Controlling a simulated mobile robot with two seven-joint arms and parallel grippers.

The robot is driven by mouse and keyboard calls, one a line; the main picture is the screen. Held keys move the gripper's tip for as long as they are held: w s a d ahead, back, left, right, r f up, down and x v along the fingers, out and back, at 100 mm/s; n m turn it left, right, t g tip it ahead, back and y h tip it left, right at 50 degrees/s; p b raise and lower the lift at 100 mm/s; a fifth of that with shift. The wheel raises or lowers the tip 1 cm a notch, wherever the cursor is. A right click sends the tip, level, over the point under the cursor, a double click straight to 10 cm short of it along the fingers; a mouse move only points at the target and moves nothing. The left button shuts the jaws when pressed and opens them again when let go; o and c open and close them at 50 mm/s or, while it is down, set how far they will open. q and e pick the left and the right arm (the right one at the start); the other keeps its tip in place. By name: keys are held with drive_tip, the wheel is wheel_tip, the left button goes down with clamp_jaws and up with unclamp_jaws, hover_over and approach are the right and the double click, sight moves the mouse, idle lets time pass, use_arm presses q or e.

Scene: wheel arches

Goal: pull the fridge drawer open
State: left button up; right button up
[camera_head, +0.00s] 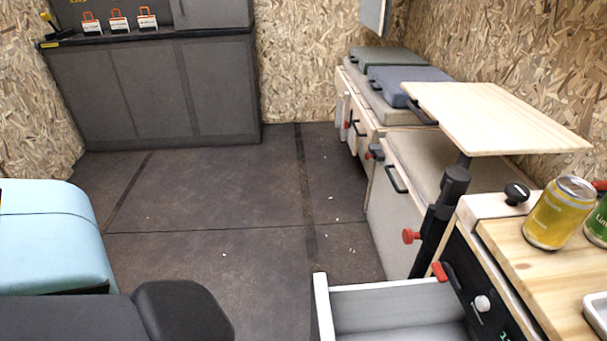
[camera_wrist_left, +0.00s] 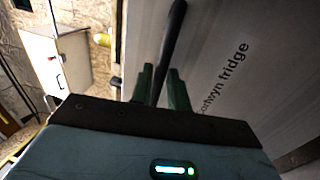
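In the left wrist view a pale grey front (camera_wrist_left: 225,50) lettered "fridge" fills the right side, with a long black bar handle (camera_wrist_left: 172,35) on it. My left gripper (camera_wrist_left: 163,85) has its dark green fingers on either side of this bar, close against it, and looks shut on it. In the head view a white drawer (camera_head: 390,305) stands pulled out at the bottom, its inside visible and seemingly empty. Its outer face and handle are hidden there, so I cannot confirm the lettering on it. Neither gripper shows in the head view.
A wooden counter (camera_head: 530,245) with a yellow can (camera_head: 559,212) and a green can (camera_head: 600,222) lies right of the drawer. A raised wooden table top (camera_head: 495,115) stands behind. A grey cabinet (camera_head: 150,90) is at the back. The middle floor (camera_head: 220,200) is clear.

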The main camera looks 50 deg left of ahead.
use_arm(q)
drive_tip(key=v, duration=0.6)
drive_tip(key=shift+s, duration=0.2)
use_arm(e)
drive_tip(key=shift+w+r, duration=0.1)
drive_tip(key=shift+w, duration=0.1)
use_arm(q)
drive_tip(key=shift+a, duration=0.15)
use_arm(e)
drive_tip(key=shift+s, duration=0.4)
